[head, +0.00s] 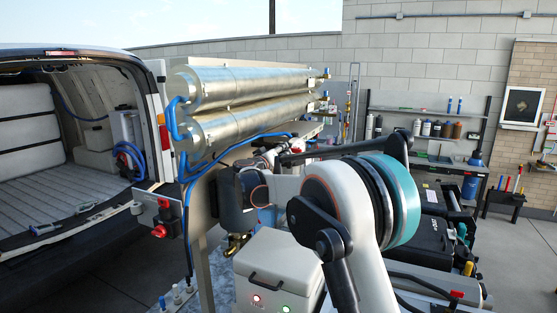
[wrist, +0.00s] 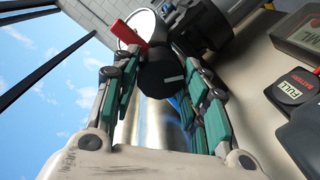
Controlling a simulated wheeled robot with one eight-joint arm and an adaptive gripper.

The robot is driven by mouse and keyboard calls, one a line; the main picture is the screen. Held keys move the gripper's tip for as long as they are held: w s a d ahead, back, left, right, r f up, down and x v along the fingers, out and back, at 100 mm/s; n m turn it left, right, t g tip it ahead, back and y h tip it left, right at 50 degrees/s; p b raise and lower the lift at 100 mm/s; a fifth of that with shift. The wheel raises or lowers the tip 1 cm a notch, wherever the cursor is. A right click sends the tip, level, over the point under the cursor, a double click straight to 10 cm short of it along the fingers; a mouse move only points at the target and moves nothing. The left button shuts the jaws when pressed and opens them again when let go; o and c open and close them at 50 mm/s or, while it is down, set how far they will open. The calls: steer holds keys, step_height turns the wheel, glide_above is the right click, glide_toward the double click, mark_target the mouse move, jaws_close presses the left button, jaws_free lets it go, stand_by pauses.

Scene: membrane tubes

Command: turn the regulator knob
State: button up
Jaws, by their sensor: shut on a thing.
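The regulator knob (wrist: 160,85) is black with a short white line on its face. In the wrist view it sits between the two green-padded fingers of my gripper (wrist: 156,66). My gripper is shut on the knob, with one finger on either side. A red handle (wrist: 128,33) stands just beyond the knob to the upper left. In the head view my own arm covers the gripper and the knob, so neither can be made out there.
Two silver membrane tubes (head: 250,85) lie across the stand, with blue hoses at their left ends. An open van (head: 70,150) stands at the left. A light-coloured case (head: 278,262) is below my arm. Battery labels and a display (wrist: 298,38) are close at the right in the wrist view.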

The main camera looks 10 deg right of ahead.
steer(key=shift+w+a+n+g+h+b, duration=0.2)
steer(key=shift+n+b, duration=0.8)
steer(key=shift+n, duration=4.3)
steer(key=shift+s+d+n+h+b, duration=0.15)
steer(key=shift+n+h+b, duration=0.6)
steer(key=shift+n, duration=4.55)
steer(key=shift+w+a+n+g+y+b, duration=0.1)
steer(key=shift+n+b, duration=1.2)
steer(key=shift+n, duration=4)
steer(key=o, duration=1.1)
steer(key=shift+c, duration=0.2)
